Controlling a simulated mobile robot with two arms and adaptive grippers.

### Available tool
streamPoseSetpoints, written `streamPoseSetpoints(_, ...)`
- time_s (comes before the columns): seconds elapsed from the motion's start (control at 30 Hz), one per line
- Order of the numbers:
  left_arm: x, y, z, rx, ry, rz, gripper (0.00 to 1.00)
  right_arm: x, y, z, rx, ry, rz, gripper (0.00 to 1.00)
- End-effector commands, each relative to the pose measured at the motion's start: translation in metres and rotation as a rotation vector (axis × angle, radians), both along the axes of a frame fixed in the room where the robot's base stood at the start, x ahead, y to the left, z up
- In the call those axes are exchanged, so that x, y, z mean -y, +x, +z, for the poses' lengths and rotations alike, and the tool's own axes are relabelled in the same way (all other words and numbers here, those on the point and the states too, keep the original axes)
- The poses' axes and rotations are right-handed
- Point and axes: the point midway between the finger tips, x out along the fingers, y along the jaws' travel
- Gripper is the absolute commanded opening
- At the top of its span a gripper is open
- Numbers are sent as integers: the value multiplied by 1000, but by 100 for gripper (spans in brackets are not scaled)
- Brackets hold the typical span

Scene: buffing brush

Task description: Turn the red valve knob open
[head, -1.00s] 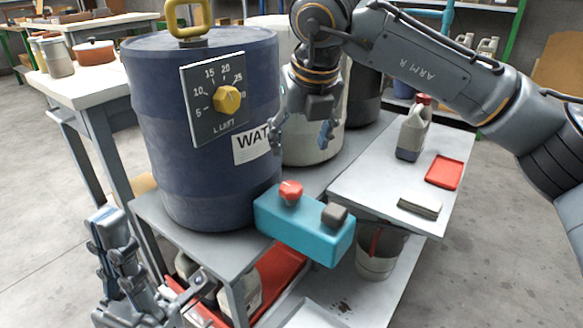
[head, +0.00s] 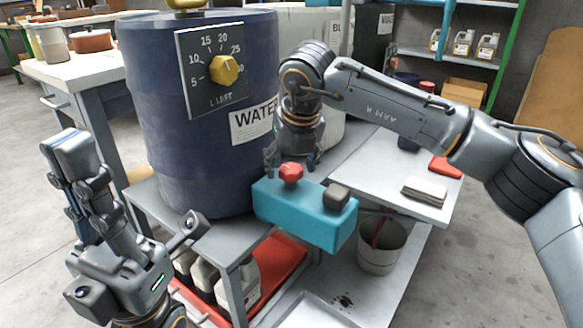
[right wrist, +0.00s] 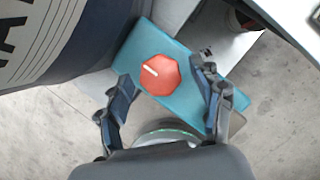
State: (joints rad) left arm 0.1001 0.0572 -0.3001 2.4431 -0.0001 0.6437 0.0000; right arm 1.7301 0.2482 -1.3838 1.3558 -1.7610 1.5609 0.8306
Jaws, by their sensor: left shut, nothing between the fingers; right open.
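The red valve knob (head: 291,174) sits on top of a teal block (head: 300,211) at the front edge of the shelf. In the right wrist view the octagonal knob (right wrist: 152,74) carries a white line mark. My right gripper (head: 291,162) is open just above and behind the knob. In the right wrist view its two fingers (right wrist: 165,95) stand on either side of the knob, with gaps between. I cannot tell any contact. My left gripper (head: 66,150) is shut and empty, raised at the left, well away from the knob.
A blue barrel (head: 185,150) labelled WATER, with a yellow dial (head: 223,70), stands left of the block. A bucket (head: 381,250) stands on the lower shelf at right.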

Motion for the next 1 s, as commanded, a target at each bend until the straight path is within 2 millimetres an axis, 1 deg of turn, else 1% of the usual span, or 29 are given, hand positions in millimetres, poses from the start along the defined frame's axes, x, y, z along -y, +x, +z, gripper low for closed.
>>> streamPoseSetpoints(0.2, 0, 0, 0, 1, 0, 0, 0, 0, 0, 0, -1, 0, 0, 67)
streamPoseSetpoints(0.37, 0, 0, 1, 2, -1, 0, 0, 0, 0, 0, -1, -1, 1, 34)
streamPoseSetpoints(0.4, 0, 0, 1, 2, -1, 0, 0, 0, 0, 0, -1, -1, 1, 26)
streamPoseSetpoints(0.47, 0, -1, 1, 2, -1, 0, 0, 0, 0, 0, -1, -1, 1, 14)
streamPoseSetpoints(0.5, 0, -1, 1, 2, -1, 0, 0, 0, 0, 0, -1, -1, 1, 12)
streamPoseSetpoints(0.73, 0, -1, 4, 5, -1, -1, 0, 0, 0, 1, -2, -1, 22, 12)
streamPoseSetpoints(0.9, -1, 0, 5, -12, -6, -2, 0, 1, 0, 2, -3, 0, 90, 12)
streamPoseSetpoints(1.0, -1, 6, -6, -60, 0, -2, 0, 2, 0, 2, -4, 0, 154, 12)
